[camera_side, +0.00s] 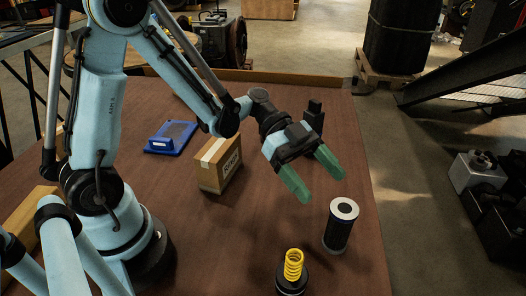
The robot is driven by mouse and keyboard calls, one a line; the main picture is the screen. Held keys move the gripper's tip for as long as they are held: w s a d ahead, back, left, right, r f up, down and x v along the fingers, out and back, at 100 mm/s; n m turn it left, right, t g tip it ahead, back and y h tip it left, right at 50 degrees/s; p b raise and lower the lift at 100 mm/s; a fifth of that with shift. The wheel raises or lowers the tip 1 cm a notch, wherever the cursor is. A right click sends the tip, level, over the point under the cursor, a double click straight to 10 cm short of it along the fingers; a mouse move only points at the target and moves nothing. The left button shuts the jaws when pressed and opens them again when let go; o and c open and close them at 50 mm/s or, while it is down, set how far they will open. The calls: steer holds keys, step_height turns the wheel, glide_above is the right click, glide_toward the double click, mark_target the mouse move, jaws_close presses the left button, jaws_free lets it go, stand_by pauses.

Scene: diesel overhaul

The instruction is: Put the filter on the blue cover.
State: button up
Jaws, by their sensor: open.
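The filter (340,226) is a dark cylinder with a white ring on top. It stands upright on the brown table, toward the right edge. The blue cover (170,138) lies flat on the table farther back, left of the cardboard box.
A cardboard box (219,163) stands between the blue cover and my gripper. A yellow spring on a dark base (292,268) stands at the front, left of the filter. The table (235,225) has free room in its middle. Its right edge is close to the filter.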

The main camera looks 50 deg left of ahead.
steer(key=s+a+r+n+t+y, duration=0.1)
steer(key=s+a+n+t+y, duration=0.1)
steer(key=a+n+y, duration=0.4)
steer(key=s+a+r+n+t+y, duration=0.1)
steer(key=s+a+n+t+y, duration=0.1)
steer(key=a+n+t+y, duration=0.2)
steer(key=shift+s+a+r+n+t+y, duration=0.35)
steer(key=shift+a+n+y, duration=1.45)
steer(key=shift+n, duration=2)
